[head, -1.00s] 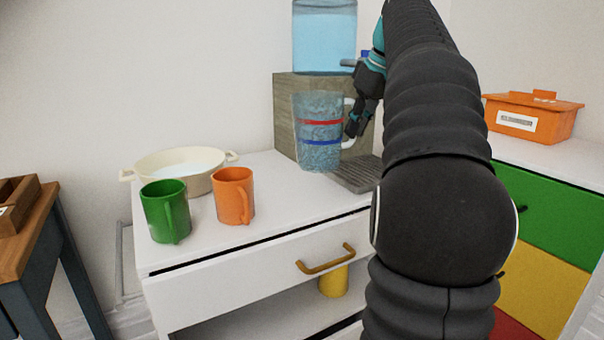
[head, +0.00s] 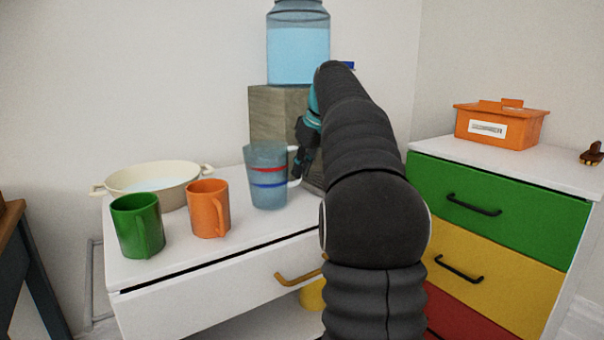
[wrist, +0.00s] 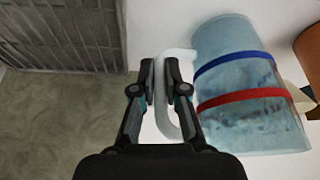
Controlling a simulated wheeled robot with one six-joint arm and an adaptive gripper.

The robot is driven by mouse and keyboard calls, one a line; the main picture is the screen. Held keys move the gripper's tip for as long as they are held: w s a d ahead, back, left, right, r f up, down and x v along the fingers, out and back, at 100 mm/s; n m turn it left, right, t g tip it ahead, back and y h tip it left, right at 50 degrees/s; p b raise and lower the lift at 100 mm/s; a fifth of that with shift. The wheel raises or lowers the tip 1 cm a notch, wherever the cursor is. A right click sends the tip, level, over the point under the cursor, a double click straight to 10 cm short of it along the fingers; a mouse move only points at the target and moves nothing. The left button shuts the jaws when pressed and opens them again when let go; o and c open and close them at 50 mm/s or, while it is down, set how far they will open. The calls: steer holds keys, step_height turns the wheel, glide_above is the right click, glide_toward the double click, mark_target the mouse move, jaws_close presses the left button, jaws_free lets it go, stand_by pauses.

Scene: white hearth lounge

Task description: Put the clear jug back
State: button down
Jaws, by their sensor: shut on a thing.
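The clear jug (head: 266,178) is bluish and see-through, with a red band, a blue band and a white handle. It is upright at the white cabinet top (head: 170,258), right of the orange mug; I cannot tell whether its base touches the surface. My gripper (head: 300,166) is shut on the handle from the right. In the wrist view my gripper (wrist: 166,90) has its fingers either side of the white handle (wrist: 172,118), with the jug body (wrist: 240,85) to the right. My arm partly hides the area behind.
A green mug (head: 137,225), an orange mug (head: 208,208) and a cream basin (head: 155,185) stand left of the jug. A water dispenser (head: 298,52) on a grey-brown block (head: 275,115) is behind. An orange box (head: 500,125) sits on the coloured drawers at right.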

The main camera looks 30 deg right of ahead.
steer(key=shift+f, duration=0.2)
steer(key=shift+f, duration=0.15)
steer(key=c, duration=1.2)
jaws_free()
steer(key=p+v, duration=0.3)
steer(key=v, duration=0.9)
steer(key=shift+p, duration=0.3)
